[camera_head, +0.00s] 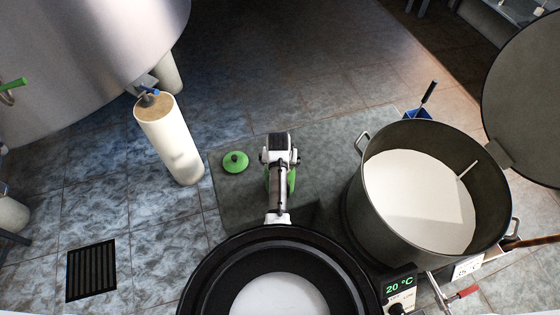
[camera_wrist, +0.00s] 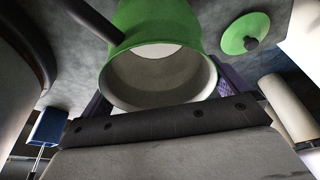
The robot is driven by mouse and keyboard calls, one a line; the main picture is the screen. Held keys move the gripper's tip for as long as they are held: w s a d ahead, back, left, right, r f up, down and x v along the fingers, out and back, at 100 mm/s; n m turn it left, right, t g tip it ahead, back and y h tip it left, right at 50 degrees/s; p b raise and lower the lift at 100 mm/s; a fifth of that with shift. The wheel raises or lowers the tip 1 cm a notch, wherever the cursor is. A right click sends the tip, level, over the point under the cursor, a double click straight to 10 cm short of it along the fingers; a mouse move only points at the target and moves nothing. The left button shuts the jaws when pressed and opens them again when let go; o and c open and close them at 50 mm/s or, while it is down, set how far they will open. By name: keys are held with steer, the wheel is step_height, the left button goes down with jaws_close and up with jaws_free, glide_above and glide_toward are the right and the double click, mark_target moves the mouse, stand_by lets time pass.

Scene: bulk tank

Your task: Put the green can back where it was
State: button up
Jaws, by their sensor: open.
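The green can (camera_wrist: 160,25) fills the upper middle of the wrist view, its round mouth facing the camera and its inside pale. A dark bar meets its side at the upper left. In the head view only slivers of the green can (camera_head: 291,181) show beside my arm's end; the rest is hidden. My gripper (camera_head: 278,152) is open over it. In the wrist view the fingers show at both sides of the can's mouth; whether they touch it I cannot tell. A green lid with a dark knob (camera_head: 235,161) lies left of my gripper; it also shows in the wrist view (camera_wrist: 245,34).
A grey mat (camera_head: 232,203) lies under the lid. A large pot (camera_head: 372,225) of white liquid stands right, its round cover (camera_head: 525,100) raised beside it. A white cylinder (camera_head: 168,140) stands left, near a big steel tank (camera_head: 80,60). A floor grate (camera_head: 91,270) is lower left.

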steer(key=v, duration=1.2)
steer(key=shift+w+a+r, duration=0.1)
steer(key=shift+r, duration=0.05)
